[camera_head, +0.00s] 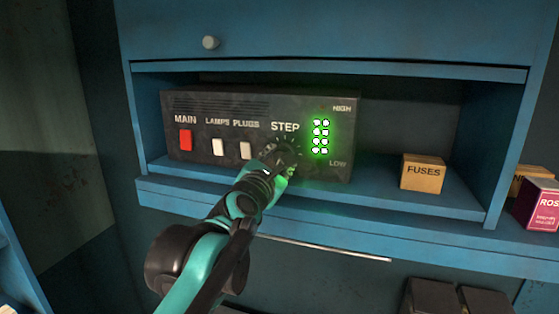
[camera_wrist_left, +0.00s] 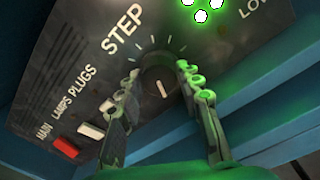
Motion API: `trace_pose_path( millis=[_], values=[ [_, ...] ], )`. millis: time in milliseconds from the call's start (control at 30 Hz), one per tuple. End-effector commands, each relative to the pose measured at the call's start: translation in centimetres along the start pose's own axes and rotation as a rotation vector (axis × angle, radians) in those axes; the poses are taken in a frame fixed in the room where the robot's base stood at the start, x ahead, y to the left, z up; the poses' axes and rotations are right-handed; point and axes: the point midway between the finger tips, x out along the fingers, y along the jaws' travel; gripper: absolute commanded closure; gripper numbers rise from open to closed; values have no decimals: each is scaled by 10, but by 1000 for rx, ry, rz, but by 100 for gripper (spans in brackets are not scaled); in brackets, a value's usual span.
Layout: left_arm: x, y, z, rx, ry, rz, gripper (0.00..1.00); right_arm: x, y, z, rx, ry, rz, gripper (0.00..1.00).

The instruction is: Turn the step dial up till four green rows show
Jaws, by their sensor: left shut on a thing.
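The dark control box (camera_head: 262,100) stands on a blue shelf. Its STEP dial (camera_wrist_left: 160,82) is a round black knob with a pale pointer line and tick marks around it. In the head view the dial is mostly hidden behind my left gripper (camera_head: 279,160). In the left wrist view my left gripper (camera_wrist_left: 158,74) has one finger on each side of the knob, shut on it. The lit green rows (camera_head: 320,137) are paired lights, several rows stacked between LOW and HIGH, with a dim reddish spot above them. My right gripper is not in view.
A red MAIN switch (camera_head: 185,140) and two white switches, LAMPS (camera_head: 218,147) and PLUGS (camera_head: 246,150), sit left of the dial. A FUSES box (camera_head: 422,173) stands on the shelf (camera_head: 375,201) to the right. A purple box (camera_head: 540,205) is farther right.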

Motion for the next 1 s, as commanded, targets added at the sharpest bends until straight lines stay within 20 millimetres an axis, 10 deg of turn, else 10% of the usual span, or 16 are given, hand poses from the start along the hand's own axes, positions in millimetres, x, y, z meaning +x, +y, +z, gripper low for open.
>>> trace_pose_path(
  millis=[767, 800, 867, 1000],
  values=[
    [0, 0, 0, 137, -5, 2, 94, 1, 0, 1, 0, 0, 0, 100],
    [0, 0, 0, 137, -5, 2, 62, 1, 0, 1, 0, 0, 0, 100],
    [0, 0, 0, 137, -5, 2, 47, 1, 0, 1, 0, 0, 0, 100],
    [0, 0, 0, 137, -5, 2, 44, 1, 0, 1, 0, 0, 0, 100]
  ],
)
